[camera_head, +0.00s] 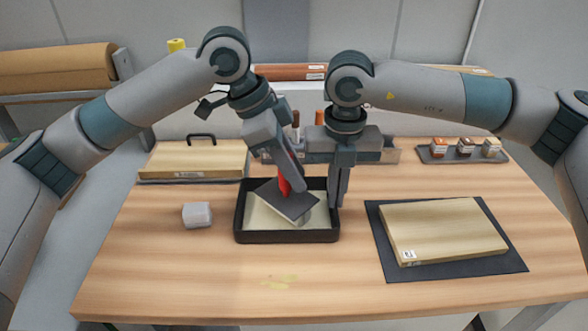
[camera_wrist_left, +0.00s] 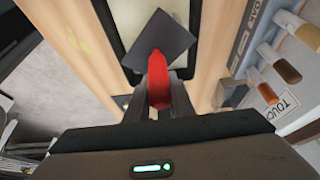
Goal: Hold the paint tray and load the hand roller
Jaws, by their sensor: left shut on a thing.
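The black paint tray (camera_head: 287,237) sits mid-table with a pale layer inside. My left gripper (camera_head: 291,184) is shut on the red handle (camera_head: 284,186) of a tool with a flat dark square head (camera_head: 287,201). The head is tilted over the tray; I cannot tell whether it touches the contents. The left wrist view shows the red handle (camera_wrist_left: 158,80) between my left fingers (camera_wrist_left: 158,102) and the dark square (camera_wrist_left: 160,38) beyond. No roller cylinder is clearly visible. My right gripper (camera_head: 337,203) points down at the tray's right wall; its finger gap is unclear.
A wooden board (camera_head: 452,231) rests on a dark mat (camera_head: 508,262) at right. A handled wooden panel (camera_head: 192,160) is back left. A small tray of jars (camera_head: 465,150) is back right.

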